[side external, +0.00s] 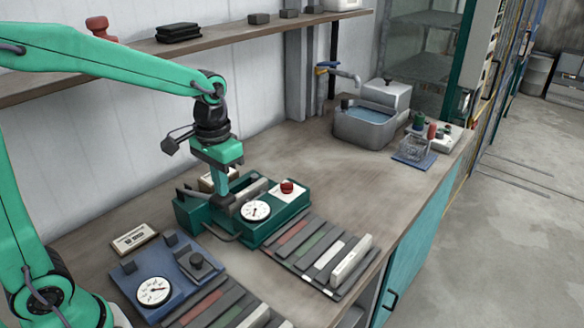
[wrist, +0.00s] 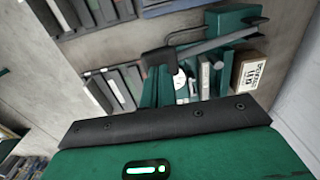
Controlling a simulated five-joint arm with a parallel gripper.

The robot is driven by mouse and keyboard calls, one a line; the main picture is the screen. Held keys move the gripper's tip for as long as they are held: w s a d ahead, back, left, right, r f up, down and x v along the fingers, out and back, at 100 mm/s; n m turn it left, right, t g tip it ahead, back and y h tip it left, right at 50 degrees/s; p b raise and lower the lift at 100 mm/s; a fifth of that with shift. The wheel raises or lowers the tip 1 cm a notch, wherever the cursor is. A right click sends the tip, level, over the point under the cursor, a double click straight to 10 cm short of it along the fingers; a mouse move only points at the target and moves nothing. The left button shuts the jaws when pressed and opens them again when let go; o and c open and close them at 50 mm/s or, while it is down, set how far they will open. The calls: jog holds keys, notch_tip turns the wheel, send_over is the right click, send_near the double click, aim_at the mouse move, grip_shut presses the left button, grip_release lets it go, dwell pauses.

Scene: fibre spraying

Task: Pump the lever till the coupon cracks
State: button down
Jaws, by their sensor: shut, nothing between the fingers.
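The green press (side external: 285,228) stands mid-bench, with a white dial gauge (side external: 256,211) on its front and a red knob (side external: 287,187) on top. My gripper (side external: 225,203) is shut and empty, pointing down at the left part of the press, close to its top. A grey lever bar with a dark end (wrist: 215,45) crosses the press in the wrist view. I cannot tell whether my fingers touch the lever. The coupon inside the press is not clearly visible; my gripper and the press body hide that area.
A blue gauge unit (side external: 190,285) sits front left. Racks of coloured strips (side external: 300,248) lie in front of the press, with a pale block (side external: 351,259) standing on one. A water basin (side external: 370,125) is at the back. Bare bench (side external: 330,170) lies right of the press.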

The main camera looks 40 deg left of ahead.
aim_at(224, 205)
jog(key=shift+f, duration=3.25)
jog(key=shift+r, duration=3.3)
jog(key=shift+f, duration=0.1)
jog(key=shift+f, duration=3.1)
jog(key=shift+r, duration=3.2)
